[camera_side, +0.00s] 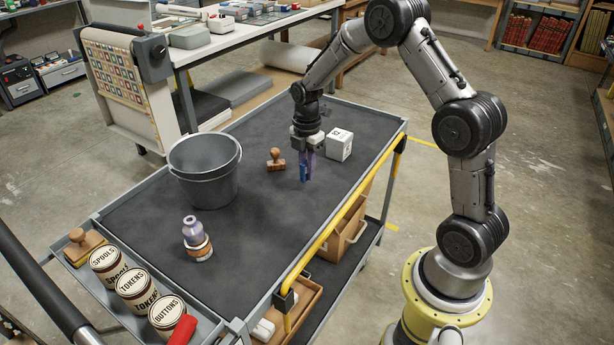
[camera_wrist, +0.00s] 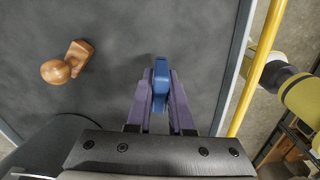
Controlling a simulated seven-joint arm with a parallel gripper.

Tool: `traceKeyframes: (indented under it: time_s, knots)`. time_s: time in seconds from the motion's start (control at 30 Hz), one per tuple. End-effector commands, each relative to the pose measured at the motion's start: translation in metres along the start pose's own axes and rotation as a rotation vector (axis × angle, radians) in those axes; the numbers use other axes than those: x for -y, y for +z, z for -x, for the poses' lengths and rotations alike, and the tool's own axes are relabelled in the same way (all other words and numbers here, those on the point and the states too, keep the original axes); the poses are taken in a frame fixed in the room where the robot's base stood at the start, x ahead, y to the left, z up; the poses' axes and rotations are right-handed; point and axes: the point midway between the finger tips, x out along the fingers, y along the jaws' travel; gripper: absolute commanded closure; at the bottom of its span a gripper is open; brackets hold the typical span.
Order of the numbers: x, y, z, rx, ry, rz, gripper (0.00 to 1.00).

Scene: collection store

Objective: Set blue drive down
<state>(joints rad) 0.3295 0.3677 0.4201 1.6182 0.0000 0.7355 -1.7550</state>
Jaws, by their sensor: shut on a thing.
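The blue drive (camera_wrist: 160,82) is a small blue block, upright between the two purple fingers of my gripper (camera_wrist: 160,100) in the wrist view. In the side view my gripper (camera_side: 306,168) points down over the dark cart top, with the blue drive (camera_side: 303,173) at its fingertips. The gripper is shut on the drive. The drive is low, close to the cart top (camera_side: 262,240); I cannot tell whether it touches the surface. The fingers hide part of the drive.
A wooden stamp (camera_side: 275,160) stands left of my gripper, and a white cube (camera_side: 338,144) stands close on its right. A grey bucket (camera_side: 205,185) and a purple-topped bottle (camera_side: 196,240) stand farther left. A yellow rail (camera_side: 335,220) edges the cart. The cart's middle is clear.

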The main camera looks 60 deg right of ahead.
Motion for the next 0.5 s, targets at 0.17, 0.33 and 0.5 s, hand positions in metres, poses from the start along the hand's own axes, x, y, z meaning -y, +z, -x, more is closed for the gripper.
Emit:
traceKeyframes:
  time_s: [0.17,0.33,0.5]
  knots:
    - [0.001,0.0,-0.025,0.0,-0.002,0.0,1.0]
    - [0.0,0.0,-0.026,0.0,0.0,0.0,1.0]
    - [0.0,0.0,-0.028,0.0,0.0,0.0,1.0]
